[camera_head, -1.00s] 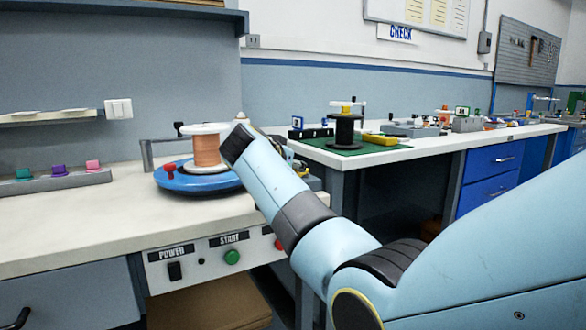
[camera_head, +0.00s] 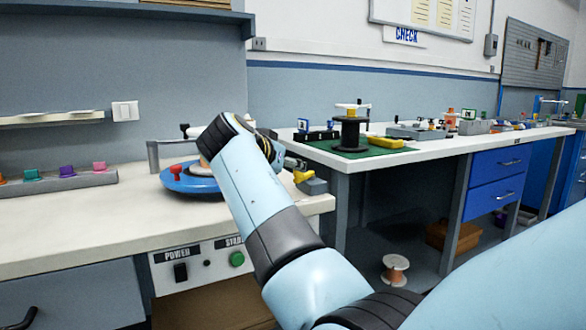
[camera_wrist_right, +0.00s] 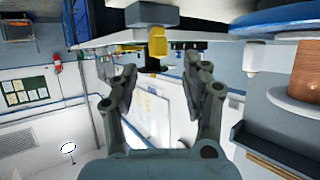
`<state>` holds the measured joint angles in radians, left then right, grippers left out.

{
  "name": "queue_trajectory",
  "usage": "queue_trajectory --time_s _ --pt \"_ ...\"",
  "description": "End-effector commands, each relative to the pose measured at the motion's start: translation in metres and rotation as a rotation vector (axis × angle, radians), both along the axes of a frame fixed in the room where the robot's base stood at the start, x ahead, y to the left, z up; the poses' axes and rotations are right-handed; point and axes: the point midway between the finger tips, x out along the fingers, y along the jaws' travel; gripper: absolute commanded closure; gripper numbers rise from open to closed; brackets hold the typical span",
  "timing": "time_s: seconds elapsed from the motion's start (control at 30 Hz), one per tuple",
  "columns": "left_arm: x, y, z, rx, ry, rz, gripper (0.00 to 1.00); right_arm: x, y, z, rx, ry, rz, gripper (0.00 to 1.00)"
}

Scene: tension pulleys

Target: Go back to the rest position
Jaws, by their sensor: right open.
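My right arm crosses the head view in front of the left bench, and its gripper (camera_head: 280,158) is partly hidden by the wrist near the bench's right end. In the right wrist view the two fingers (camera_wrist_right: 160,78) stand apart with nothing held between them. A yellow knob (camera_wrist_right: 157,42) shows at the bench edge, beyond the fingers; it also shows in the head view (camera_head: 303,176). The copper spool (camera_wrist_right: 303,78) shows at the right of the wrist view. My left gripper is out of view.
A second bench with a green mat (camera_head: 372,152) and a black spool (camera_head: 350,135) stands at the right. A white-flanged spool (camera_head: 396,270) is on the floor. A rack of coloured pegs (camera_head: 75,180) lies at the left. The left bench's front is clear.

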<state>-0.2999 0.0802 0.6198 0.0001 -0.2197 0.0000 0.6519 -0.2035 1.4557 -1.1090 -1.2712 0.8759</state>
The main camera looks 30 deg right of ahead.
Motion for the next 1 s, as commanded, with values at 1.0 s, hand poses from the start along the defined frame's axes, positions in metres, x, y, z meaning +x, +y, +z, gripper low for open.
queue_trajectory --time_s 1.0 --pt "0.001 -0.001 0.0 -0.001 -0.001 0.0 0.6 -0.161 -0.022 -0.163 0.146 0.4 0.185 0.52"
